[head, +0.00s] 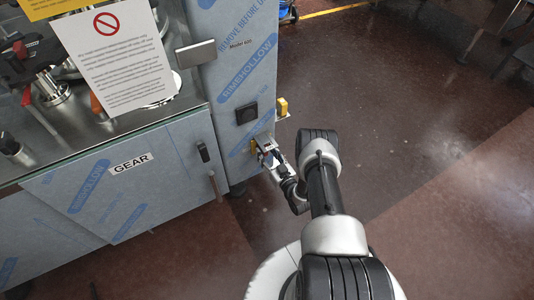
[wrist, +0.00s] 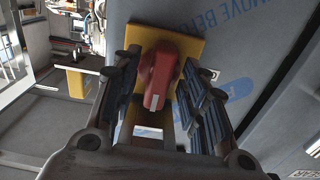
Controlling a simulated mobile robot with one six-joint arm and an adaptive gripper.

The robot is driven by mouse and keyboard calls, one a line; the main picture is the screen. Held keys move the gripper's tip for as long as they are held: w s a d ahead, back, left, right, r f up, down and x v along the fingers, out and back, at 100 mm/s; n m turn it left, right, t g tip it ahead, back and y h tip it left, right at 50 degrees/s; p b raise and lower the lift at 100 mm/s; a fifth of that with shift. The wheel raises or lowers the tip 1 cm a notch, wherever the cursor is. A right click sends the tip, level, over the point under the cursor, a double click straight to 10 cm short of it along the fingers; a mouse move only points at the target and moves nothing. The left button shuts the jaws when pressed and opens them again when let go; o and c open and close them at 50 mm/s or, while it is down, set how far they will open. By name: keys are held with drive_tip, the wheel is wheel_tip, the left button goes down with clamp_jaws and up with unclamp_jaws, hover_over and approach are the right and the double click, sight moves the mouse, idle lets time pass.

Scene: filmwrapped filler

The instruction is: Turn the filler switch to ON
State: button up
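The filler switch is a red knob (wrist: 158,78) on a yellow plate (wrist: 188,48), fixed to the film-wrapped grey-blue panel in the wrist view. The knob's grip bar points roughly toward the bottom of the picture, with a pale mark at its lower end. No ON or OFF lettering is legible. My gripper (wrist: 161,82) has one finger on each side of the knob. The fingers are apart, with a visible gap at the right; contact at the left is unclear. In the head view my gripper (head: 265,152) is at the lower cabinet face and hides most of the switch.
A black square fitting (head: 246,114) sits above the switch, and a yellow box (head: 282,107) projects from the cabinet's right edge. A handle (head: 214,186) and the GEAR-labelled panel (head: 128,163) are to the left.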

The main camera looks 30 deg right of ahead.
drive_tip(key=s, duration=1.2)
drive_tip(key=shift+d, duration=0.2)
